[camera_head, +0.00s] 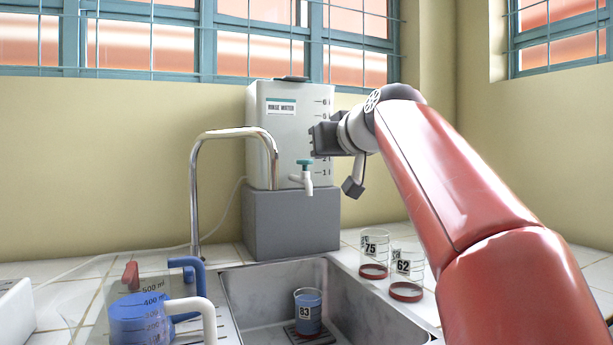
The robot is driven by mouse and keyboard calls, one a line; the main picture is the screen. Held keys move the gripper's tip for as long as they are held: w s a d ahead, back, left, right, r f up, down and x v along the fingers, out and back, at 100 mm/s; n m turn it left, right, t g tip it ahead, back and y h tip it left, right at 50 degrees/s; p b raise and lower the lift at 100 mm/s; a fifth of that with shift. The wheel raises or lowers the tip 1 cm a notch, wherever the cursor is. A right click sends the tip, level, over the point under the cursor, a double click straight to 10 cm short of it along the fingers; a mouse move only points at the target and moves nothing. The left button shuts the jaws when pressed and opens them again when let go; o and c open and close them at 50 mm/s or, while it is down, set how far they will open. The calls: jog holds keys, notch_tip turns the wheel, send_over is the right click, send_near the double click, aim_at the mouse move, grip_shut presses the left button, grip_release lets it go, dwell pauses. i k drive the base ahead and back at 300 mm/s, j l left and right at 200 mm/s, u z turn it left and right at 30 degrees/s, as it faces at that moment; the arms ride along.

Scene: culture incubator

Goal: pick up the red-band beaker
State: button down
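Two clear glass beakers with red bands around their bases stand on the tiled counter right of the sink. One is labelled 75 (374,251) and the other, nearer and further right, is labelled 62 (406,272).
The rinse water tank (262,140) with a tap (303,176) stands on a grey block (290,222) behind the sink (262,280). A curved metal faucet (194,195) rises at the sink's left. A large jug with blue liquid (138,318) stands at front left.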

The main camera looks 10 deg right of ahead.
aim_at(308, 313)
jog(key=k+l, duration=0.15)
jog(key=k, duration=0.35)
jog(key=k+l, duration=0.15)
jog(key=k, duration=0.35)
